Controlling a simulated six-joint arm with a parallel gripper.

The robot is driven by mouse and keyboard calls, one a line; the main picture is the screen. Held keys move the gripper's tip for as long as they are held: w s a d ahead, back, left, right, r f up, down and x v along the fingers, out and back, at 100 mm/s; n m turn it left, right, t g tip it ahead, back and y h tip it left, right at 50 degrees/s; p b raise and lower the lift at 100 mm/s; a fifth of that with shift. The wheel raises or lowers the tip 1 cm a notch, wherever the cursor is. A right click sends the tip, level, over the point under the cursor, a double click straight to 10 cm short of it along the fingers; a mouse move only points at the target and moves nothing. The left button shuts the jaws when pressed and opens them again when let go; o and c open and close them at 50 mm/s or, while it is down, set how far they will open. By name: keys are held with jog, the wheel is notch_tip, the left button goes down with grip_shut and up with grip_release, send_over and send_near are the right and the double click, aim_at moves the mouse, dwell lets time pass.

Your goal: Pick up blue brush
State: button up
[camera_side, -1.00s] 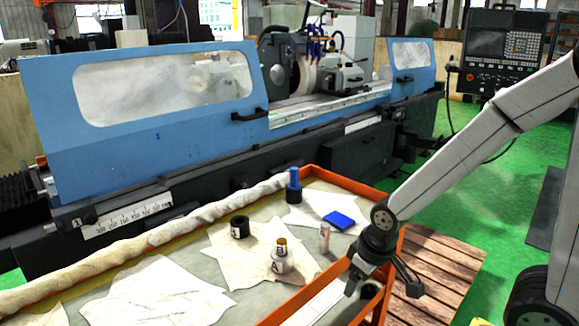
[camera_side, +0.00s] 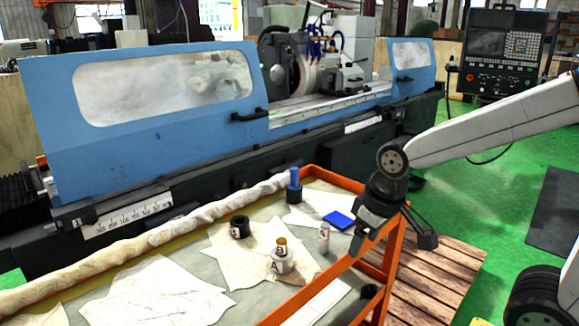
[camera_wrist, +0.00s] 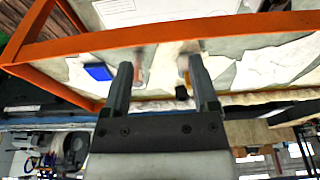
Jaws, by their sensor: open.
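The blue brush (camera_side: 294,186) looks like the upright blue piece with a dark lower end at the back of the cart in the side view. I cannot make it out in the wrist view. My gripper (camera_side: 358,247) is above the cart's right edge, to the right of the brush and apart from it. In the wrist view my gripper (camera_wrist: 160,62) has its two fingers spread wide with nothing held between them.
A flat blue block (camera_side: 339,220) lies between the brush and my gripper. The orange cart rim (camera_side: 345,178) borders the surface. The blue grinder (camera_side: 150,140) stands behind.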

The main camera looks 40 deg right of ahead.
jog(key=v, duration=0.2)
jog(key=m+t+y, duration=0.7)
jog(key=m+t, duration=0.2)
jog(key=m, duration=2.1)
send_over(294, 184)
jog(key=s+d, duration=0.4)
notch_tip(294, 184, down, 5)
jog(key=shift+x, duration=1.35)
jog(key=shift+a+f, duration=0.1)
jog(key=shift+f, duration=0.05)
